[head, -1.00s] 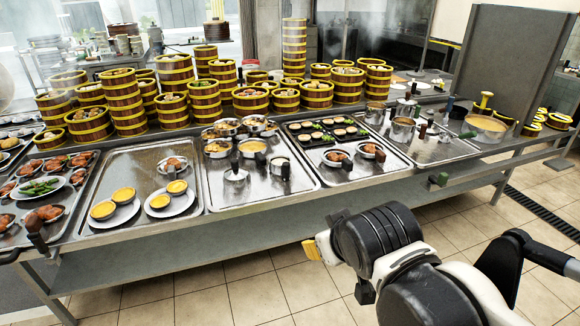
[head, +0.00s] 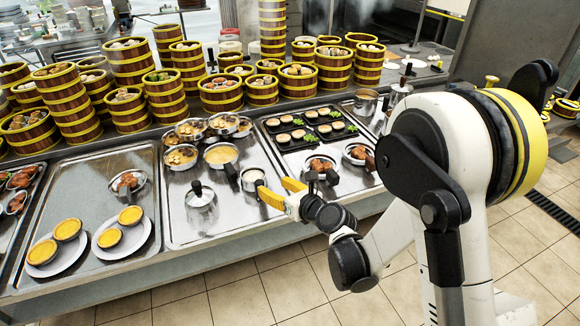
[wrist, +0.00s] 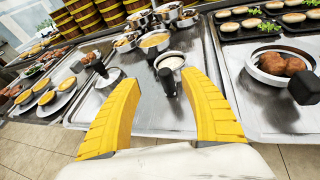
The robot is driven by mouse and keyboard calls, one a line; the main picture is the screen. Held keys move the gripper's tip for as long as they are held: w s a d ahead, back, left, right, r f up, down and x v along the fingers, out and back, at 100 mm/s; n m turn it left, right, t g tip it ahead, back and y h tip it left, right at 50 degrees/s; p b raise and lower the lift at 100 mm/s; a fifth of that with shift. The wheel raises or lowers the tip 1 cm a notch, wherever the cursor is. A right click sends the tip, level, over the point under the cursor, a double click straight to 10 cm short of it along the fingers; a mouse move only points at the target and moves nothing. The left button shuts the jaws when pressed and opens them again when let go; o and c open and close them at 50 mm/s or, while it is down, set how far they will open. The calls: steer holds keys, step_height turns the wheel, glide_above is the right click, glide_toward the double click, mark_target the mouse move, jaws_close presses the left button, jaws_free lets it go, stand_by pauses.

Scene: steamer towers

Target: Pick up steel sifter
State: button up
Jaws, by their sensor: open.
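A small round steel vessel (head: 252,177) with pale contents and a black handle stands on the middle steel tray. It looks like the steel sifter, though I cannot be sure. In the wrist view the vessel (wrist: 172,63) is just beyond my fingertips, its handle pointing back toward me, between the two fingers in the picture. My gripper (head: 273,186) is open, its yellow fingers spread and empty, over the right part of that tray. In the wrist view my gripper (wrist: 160,80) spans both sides of the handle. Whether the fingers are level with it is unclear.
A steel lid-like piece with a black knob (head: 200,195) lies left of the vessel. Steel bowls (head: 221,155) sit behind it. A bowl of browned food (head: 320,165) is close on the right. Steamer towers (head: 130,60) line the back. Plates of tarts (head: 125,235) stand left.

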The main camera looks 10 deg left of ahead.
step_height(320, 180, down, 3)
steer(key=shift+w+d+f+n+g+h, duration=0.1)
steer(key=shift+n+g+h, duration=0.1)
steer(key=shift+n, duration=0.15)
steer(key=shift+d+f+n+g+h, duration=0.1)
steer(key=shift+n+g, duration=0.1)
steer(key=shift+n, duration=0.15)
steer(key=b+x, duration=0.3)
steer(key=x, duration=0.7)
steer(key=shift+w+a, duration=0.2)
steer(key=shift+a, duration=0.05)
steer(key=shift+r, duration=0.1)
jaws_close()
